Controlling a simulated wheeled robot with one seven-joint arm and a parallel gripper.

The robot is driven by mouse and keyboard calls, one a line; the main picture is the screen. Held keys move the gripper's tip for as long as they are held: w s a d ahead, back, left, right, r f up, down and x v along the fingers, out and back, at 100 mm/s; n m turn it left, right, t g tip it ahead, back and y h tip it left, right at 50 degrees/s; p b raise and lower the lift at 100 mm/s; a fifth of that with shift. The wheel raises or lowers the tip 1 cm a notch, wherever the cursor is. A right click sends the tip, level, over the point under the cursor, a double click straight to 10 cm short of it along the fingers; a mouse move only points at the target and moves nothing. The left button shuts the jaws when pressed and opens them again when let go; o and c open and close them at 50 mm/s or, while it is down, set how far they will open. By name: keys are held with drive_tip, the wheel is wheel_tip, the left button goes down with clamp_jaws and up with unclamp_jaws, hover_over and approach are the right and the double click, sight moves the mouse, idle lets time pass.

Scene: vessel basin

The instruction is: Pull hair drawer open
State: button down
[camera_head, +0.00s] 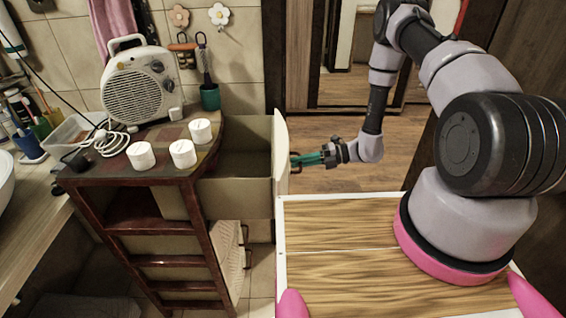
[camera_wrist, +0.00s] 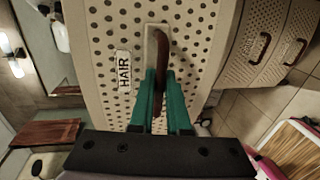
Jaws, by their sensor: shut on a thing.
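The hair drawer (camera_head: 235,190) stands well out of the top of the brown cabinet (camera_head: 110,205), and its inside shows from above in the head view. In the wrist view its perforated cream front (camera_wrist: 205,30) carries a white HAIR label (camera_wrist: 124,70) and a brown curved handle (camera_wrist: 163,55). My gripper (camera_head: 296,160) is at the outer side of the drawer front. Its green fingers (camera_wrist: 160,95) are shut on the handle, one on each side of it.
A fan heater (camera_head: 138,85), several white jars (camera_head: 183,153) and a green pot (camera_head: 210,97) stand on the cabinet top. Other drawers with handles (camera_wrist: 252,47) show beside the hair drawer. Wooden floor (camera_head: 330,130) lies open beyond my gripper.

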drive_tip(key=shift+f+v, duration=0.25)
drive_tip(key=shift+v, duration=0.85)
drive_tip(key=c, duration=0.9)
unclamp_jaws()
drive_tip(key=shift+d, duration=0.1)
drive_tip(key=v, duration=1)
drive_tip(key=shift+d+r, duration=0.1)
drive_tip(key=shift+d, duration=0.25)
drive_tip(key=shift+r, duration=0.1)
